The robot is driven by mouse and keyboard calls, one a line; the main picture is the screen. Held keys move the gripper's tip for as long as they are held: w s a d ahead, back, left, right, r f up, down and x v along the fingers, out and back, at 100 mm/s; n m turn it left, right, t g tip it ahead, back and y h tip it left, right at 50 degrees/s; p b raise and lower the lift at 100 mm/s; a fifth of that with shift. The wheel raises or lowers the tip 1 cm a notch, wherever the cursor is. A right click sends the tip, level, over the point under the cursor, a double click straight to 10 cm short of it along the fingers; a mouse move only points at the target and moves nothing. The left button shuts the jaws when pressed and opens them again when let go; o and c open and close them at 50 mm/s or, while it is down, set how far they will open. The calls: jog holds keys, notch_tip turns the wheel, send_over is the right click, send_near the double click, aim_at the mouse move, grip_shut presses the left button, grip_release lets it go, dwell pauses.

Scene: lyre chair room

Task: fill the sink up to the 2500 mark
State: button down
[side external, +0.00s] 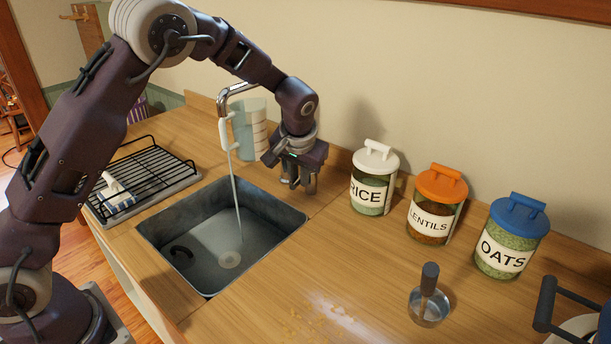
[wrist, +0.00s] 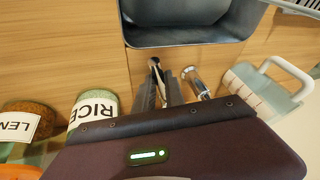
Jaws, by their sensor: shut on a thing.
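The grey sink (side external: 175,229) is set in the wooden counter; it also shows in the wrist view (wrist: 190,36). A thin water stream (side external: 236,195) runs from the chrome tap (side external: 222,103) into it. I cannot read a 2500 mark or tell the water depth. My gripper (side external: 300,183) points down behind the sink's right back corner, beside the tap. In the wrist view its fingers (wrist: 163,82) are close together on what seems the tap lever, mostly hidden.
A clear jug (side external: 252,128) with pale bands stands behind the tap. A black rack (side external: 140,172) is left of the sink. Rice (side external: 374,178), lentils (side external: 435,205) and oats (side external: 511,236) jars stand right.

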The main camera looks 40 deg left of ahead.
jog(key=shift+s+a+m+t+h, duration=0.2)
jog(key=shift+a+m+h, duration=0.1)
jog(key=shift+a+m, duration=0.5)
jog(key=shift+s+a+m+t+h, duration=0.1)
jog(key=shift+a+m+t+h, duration=0.3)
jog(key=shift+m, duration=0.6)
jog(key=shift+a, duration=0.15)
jog(key=c, duration=1.4)
grip_release()
jog(key=v, duration=0.7)
jog(key=shift+w, duration=0.1)
